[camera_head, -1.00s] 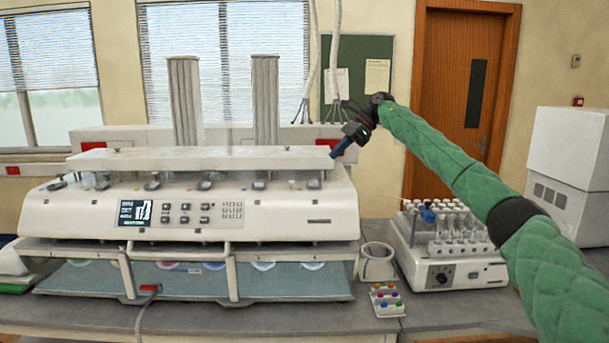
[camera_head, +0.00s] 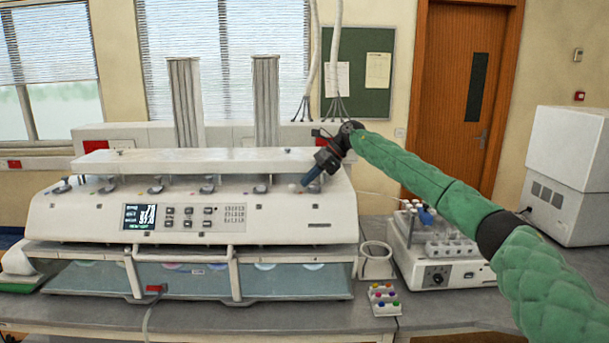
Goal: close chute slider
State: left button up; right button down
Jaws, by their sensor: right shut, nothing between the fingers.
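The dissolution-style machine (camera_head: 185,222) is a long white unit with a small screen and keypad on its sloped front. A row of small grey and dark levers, including one at the left (camera_head: 108,186) and one near the right end (camera_head: 260,188), runs under its raised top bar. I cannot tell which part is the chute slider. My right gripper (camera_head: 309,179) is shut and empty, its bluish fingers pointing down and left over the machine's right end. Its tips are close to a small pale knob (camera_head: 293,187); I cannot tell whether they touch. My left gripper is out of view.
The raised white bar (camera_head: 190,160) and two grey columns (camera_head: 266,100) stand above the levers. Cables hang behind the gripper.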

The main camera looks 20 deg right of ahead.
jog(key=shift+w+a+f+p, duration=0.15)
jog(key=shift+a+p, duration=0.15)
jog(key=shift+a, duration=0.35)
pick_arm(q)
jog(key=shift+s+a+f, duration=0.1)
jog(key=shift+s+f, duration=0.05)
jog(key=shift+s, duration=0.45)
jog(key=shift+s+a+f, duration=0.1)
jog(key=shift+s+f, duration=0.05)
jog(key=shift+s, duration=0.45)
